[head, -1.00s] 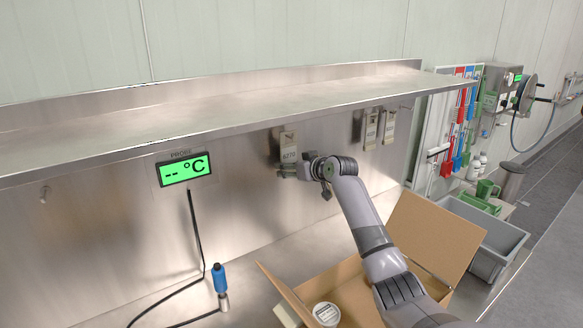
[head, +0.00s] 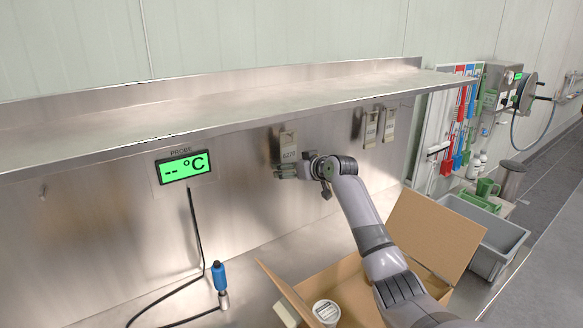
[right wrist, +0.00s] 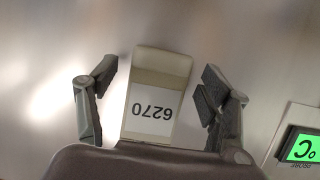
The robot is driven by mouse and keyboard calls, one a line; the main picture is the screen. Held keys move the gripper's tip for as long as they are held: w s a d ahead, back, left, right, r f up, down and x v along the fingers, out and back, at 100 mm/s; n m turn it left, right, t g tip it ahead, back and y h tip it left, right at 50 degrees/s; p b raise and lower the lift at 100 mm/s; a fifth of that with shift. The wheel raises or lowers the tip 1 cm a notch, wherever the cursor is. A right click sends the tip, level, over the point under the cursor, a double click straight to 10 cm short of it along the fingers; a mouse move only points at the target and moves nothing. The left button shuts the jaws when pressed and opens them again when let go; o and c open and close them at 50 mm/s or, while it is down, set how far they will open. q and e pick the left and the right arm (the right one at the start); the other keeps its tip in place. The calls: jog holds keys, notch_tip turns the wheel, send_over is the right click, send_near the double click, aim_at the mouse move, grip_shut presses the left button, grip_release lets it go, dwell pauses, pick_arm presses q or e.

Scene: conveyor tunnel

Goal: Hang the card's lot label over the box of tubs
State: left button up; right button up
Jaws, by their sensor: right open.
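A pale label tag printed 6270 (head: 289,147) hangs on the steel wall under the shelf. In the right wrist view the 6270 tag (right wrist: 155,95) appears upside down between my fingers, with a gap on each side. My right gripper (head: 285,171) is open at the tag's lower end. Its two fingers also show in the right wrist view (right wrist: 158,100). Two more tags hang to the right, the nearer one (head: 371,128) and the farther one (head: 389,124). The open cardboard box (head: 432,235) stands on the counter, with a white-lidded tub (head: 326,312) visible inside. My arm hides part of the box. My left gripper is not in view.
The steel shelf (head: 230,108) juts out above the tags. A green probe display (head: 185,168) is on the wall at left, and a blue-handled probe (head: 219,278) with a black cable stands below. A grey bin (head: 490,240) is right of the box.

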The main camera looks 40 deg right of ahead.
jog(key=v, duration=1.2)
jog(key=shift+a, duration=0.1)
dwell(0.8)
